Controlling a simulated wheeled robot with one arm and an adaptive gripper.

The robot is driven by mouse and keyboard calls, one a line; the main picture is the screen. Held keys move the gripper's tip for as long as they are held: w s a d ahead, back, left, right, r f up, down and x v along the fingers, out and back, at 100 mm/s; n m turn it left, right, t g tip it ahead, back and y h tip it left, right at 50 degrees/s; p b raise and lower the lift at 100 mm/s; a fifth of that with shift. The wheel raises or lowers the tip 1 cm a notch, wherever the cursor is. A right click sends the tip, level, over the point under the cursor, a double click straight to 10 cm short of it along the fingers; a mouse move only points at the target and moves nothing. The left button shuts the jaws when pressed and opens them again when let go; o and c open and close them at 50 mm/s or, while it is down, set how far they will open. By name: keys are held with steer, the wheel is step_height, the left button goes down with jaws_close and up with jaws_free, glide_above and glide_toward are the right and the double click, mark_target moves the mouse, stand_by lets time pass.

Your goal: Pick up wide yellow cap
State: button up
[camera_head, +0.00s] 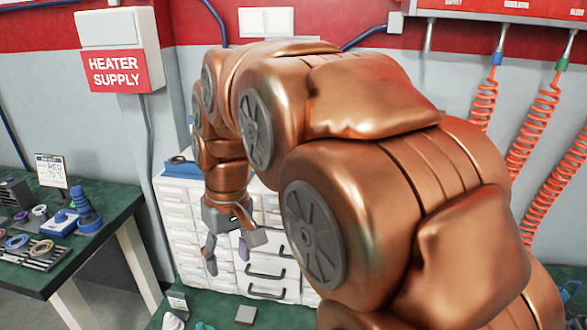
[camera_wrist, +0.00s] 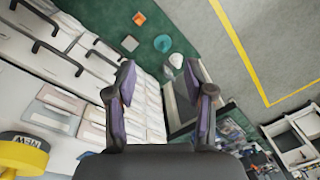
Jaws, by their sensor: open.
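My gripper (camera_head: 228,256) hangs fingers down in front of the white drawer cabinet in the head view. In the wrist view its two dark fingers (camera_wrist: 160,70) are spread apart with nothing between them. A yellow round thing (camera_wrist: 30,150) with a dark grey top and dark lettering shows at the lower left of the wrist view, cut by the edge. It is well to the left of the fingers. I cannot tell whether it is the wide yellow cap. No other yellow cap can be made out. My arm hides much of the head view.
The white drawer cabinet (camera_head: 190,222) stands behind the gripper. A green surface below holds a grey block (camera_head: 245,314), a teal disc (camera_wrist: 162,43), an orange ring (camera_wrist: 139,18) and a white piece (camera_wrist: 176,61). A green table (camera_head: 105,232) with parts is at left.

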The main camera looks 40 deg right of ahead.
steer(key=w+d+r+t+b, duration=0.2)
steer(key=w+d+r, duration=0.4)
steer(key=w+d, duration=0.55)
steer(key=d+r, duration=0.1)
steer(key=d, duration=0.5)
steer(key=d+r+t+h+b, duration=0.1)
steer(key=d+r, duration=0.1)
steer(key=d, duration=0.5)
steer(key=d+r+t+b, duration=0.1)
steer(key=d+r, duration=0.1)
steer(key=d, duration=0.4)
steer(key=shift+d+r+m+h, duration=0.1)
steer(key=shift+d+m+h, duration=0.05)
steer(key=shift+m+h, duration=0.25)
steer(key=shift+p+x, duration=0.4)
steer(key=shift+x, duration=3.3)
steer(key=shift+s, duration=0.2)
steer(key=shift+c, duration=0.3)
jaws_close()
